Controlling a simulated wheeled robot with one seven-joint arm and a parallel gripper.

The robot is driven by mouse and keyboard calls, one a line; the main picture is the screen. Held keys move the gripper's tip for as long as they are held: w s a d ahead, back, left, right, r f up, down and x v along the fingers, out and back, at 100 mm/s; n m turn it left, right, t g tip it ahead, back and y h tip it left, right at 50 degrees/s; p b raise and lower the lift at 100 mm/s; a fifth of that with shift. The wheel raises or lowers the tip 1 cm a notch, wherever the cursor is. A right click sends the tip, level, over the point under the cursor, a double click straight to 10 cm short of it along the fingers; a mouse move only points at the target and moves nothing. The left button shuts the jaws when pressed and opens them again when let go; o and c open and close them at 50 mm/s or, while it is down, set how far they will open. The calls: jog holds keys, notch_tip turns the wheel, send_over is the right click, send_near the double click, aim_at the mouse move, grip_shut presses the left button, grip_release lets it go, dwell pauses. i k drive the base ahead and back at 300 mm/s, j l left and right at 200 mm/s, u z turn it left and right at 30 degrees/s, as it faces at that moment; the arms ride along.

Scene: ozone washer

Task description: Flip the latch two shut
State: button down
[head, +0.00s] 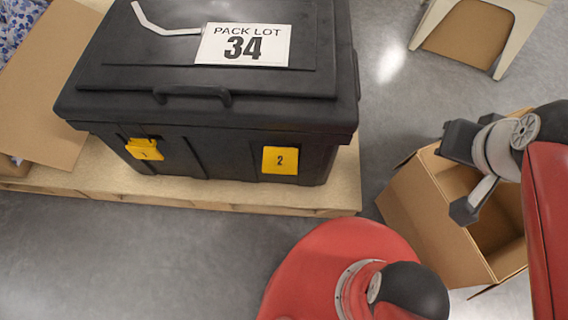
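A black lidded case (210,115) stands on a pale wooden platform, its lid down. Yellow latch two (280,160), marked 2, is on the right of its front face. It shows as a flat square plate facing the camera, below the lid rim. I cannot tell how far it stands out from the case. Yellow latch one (144,149), marked 1, is on the left and looks different, with a raised piece along its top. My gripper (462,176) is at the right, clear of the case, its two dark fingers wide apart with nothing between them.
An open cardboard box (425,213) is below and behind my gripper. The platform's edge (225,203) runs along the case's front. A cardboard flap (50,85) is at left, and a pale stand (492,35) at upper right. Grey floor is clear between case and box.

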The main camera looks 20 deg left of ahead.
aim_at(276, 160)
jog(key=k+j, duration=0.55)
jog(key=j, duration=0.15)
jog(key=k+j, duration=0.55)
jog(key=j, duration=0.15)
